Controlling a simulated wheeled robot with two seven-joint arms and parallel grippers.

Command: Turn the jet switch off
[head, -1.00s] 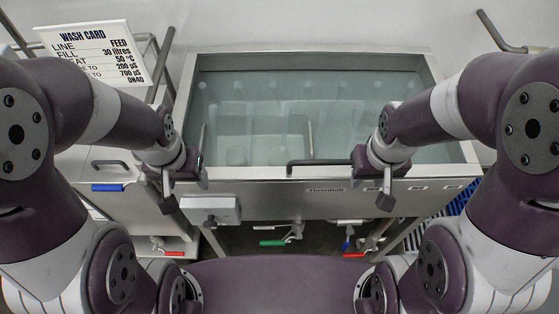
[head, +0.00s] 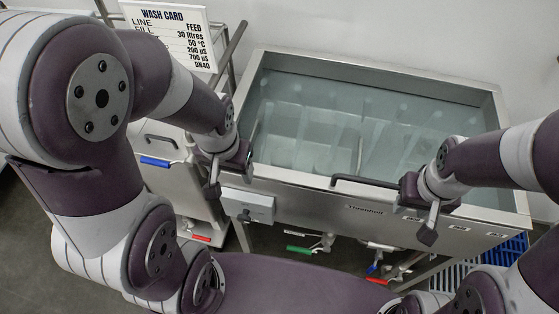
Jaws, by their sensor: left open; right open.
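A grey control box (head: 246,206) is fixed to the left end of the front of the steel tank (head: 300,190). My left gripper (head: 212,188) is open and empty, just left of the box at the tank's left front corner, apart from the knob. My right gripper (head: 429,230) is open and empty in front of the tank's right half, near the right end of the dark bar handle (head: 365,182).
The tank holds clear water (head: 320,130). A wash card (head: 168,33) stands at the back left above a side cabinet (head: 170,185). A blue crate (head: 505,260) sits low at the right.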

